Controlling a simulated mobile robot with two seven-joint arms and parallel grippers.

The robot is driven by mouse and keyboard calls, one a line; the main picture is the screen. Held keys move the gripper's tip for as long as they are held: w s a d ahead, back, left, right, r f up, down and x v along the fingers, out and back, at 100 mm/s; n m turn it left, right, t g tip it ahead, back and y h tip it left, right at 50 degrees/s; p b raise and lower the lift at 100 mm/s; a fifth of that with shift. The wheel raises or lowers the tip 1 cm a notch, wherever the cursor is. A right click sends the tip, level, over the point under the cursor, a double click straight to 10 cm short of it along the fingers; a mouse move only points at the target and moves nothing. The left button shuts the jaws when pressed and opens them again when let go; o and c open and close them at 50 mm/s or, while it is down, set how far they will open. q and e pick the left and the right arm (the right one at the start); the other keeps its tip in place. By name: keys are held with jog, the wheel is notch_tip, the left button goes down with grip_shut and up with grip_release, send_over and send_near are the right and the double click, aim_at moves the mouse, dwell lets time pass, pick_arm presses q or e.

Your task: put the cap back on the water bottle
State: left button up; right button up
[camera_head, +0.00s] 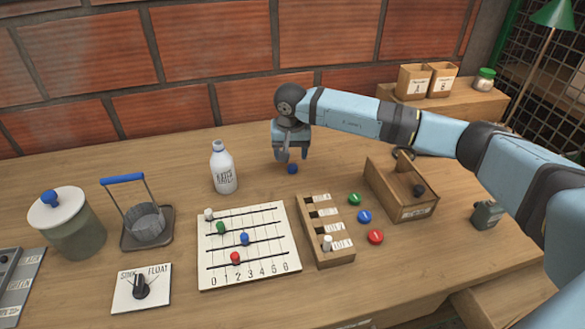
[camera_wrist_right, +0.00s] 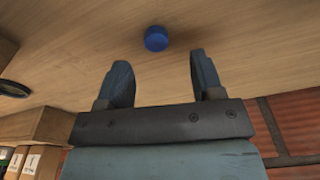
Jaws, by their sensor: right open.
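The white water bottle (camera_head: 223,168) stands upright on the table, left of centre in the head view, with its neck bare. The small blue cap (camera_head: 292,169) lies on the table to the right of the bottle. My right gripper (camera_head: 292,156) is open and points down just above and behind the cap. In the right wrist view the cap (camera_wrist_right: 156,38) is ahead of the open fingers (camera_wrist_right: 160,75), roughly midway between them and not touched. My left gripper is not in view.
A slider board (camera_head: 285,247), a slotted wooden block (camera_head: 318,215) and several coloured discs (camera_head: 364,216) lie in front. A wooden box (camera_head: 380,185) is at right. A lidded jar (camera_head: 75,235) and wire basket stand (camera_head: 130,240) are at left. Table around the cap is clear.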

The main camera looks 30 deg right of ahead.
aim_at(293, 166)
jog(key=f, duration=0.3)
jog(key=d+f, duration=0.1)
jog(key=f, duration=0.1)
jog(key=shift+w+f+b, duration=0.1)
jog(key=shift+w+b, duration=0.2)
jog(key=shift+w, duration=0.05)
jog(key=c, duration=1)
